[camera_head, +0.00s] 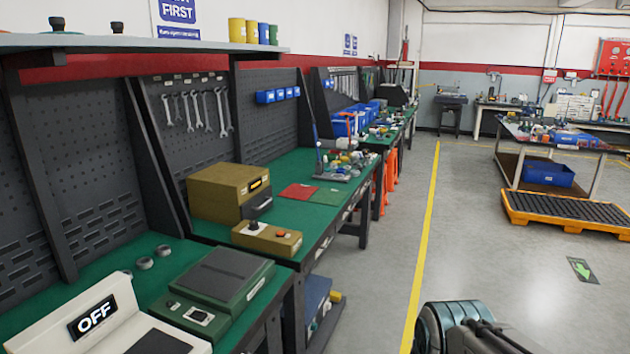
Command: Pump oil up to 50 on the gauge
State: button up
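A small device with an upright blue rod (317,148) stands on the far part of the green-topped bench (315,222). It may be a hand pump, but it is too small to tell. I cannot make out a gauge or its reading. Part of my own arm shows at the bottom right, over the floor and well apart from the bench. My gripper's fingers are not in view.
A tan box with a small display (228,190) and a tan control box (267,239) stand on the bench. A green instrument (222,278) and a white OFF unit (95,318) are nearer. An orange pallet (560,222) stands at right. The grey aisle is clear.

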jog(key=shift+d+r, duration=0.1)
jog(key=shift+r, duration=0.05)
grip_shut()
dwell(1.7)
